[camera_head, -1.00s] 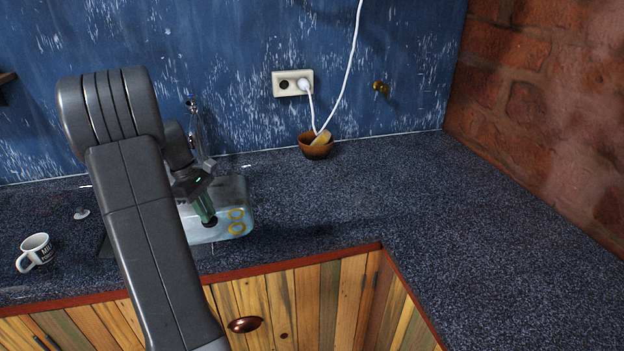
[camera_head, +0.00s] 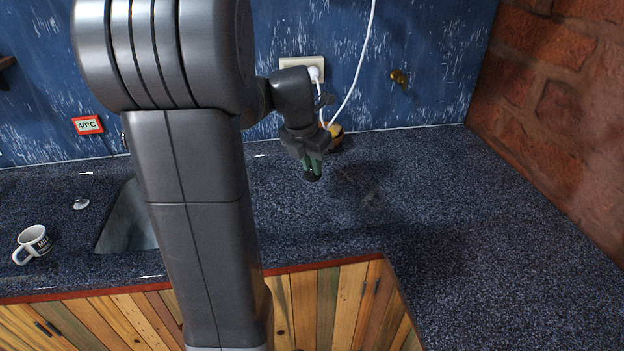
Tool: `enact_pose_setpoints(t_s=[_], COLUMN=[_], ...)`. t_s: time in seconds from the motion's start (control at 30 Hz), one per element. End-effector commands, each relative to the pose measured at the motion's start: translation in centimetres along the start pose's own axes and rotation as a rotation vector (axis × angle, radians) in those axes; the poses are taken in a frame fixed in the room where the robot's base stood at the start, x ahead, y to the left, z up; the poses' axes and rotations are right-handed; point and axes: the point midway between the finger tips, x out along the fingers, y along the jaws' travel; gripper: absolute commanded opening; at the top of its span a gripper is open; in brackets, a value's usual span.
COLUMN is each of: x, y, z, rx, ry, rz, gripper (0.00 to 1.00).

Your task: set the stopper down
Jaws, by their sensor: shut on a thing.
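My gripper (camera_head: 311,167) points down over the dark speckled counter (camera_head: 420,200), right of the sink. Its green fingers are shut on a small dark piece, which I take to be the stopper (camera_head: 312,176). The stopper shows at the fingertips, partly covered by them. It appears to be above the counter, in front of the bowl; the exact gap below it cannot be told.
A brown bowl (camera_head: 336,140) stands behind my gripper, partly hidden. A white cable (camera_head: 352,85) hangs there. The sink (camera_head: 128,222), a mug (camera_head: 33,244) and a small pale object (camera_head: 80,203) are at left. The counter at right is clear.

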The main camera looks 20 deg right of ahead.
Motion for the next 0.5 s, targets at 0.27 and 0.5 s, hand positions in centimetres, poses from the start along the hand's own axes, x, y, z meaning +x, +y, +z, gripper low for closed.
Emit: enact_pose_setpoints(t_s=[0.27,0.5], x=[3.5,6.0], y=[-0.5,-0.4], z=[-1.0,-1.6], rx=[-0.029,-0.027], ry=[0.005,0.002], rz=[0.004,0.006], gripper=[0.0,0.0])
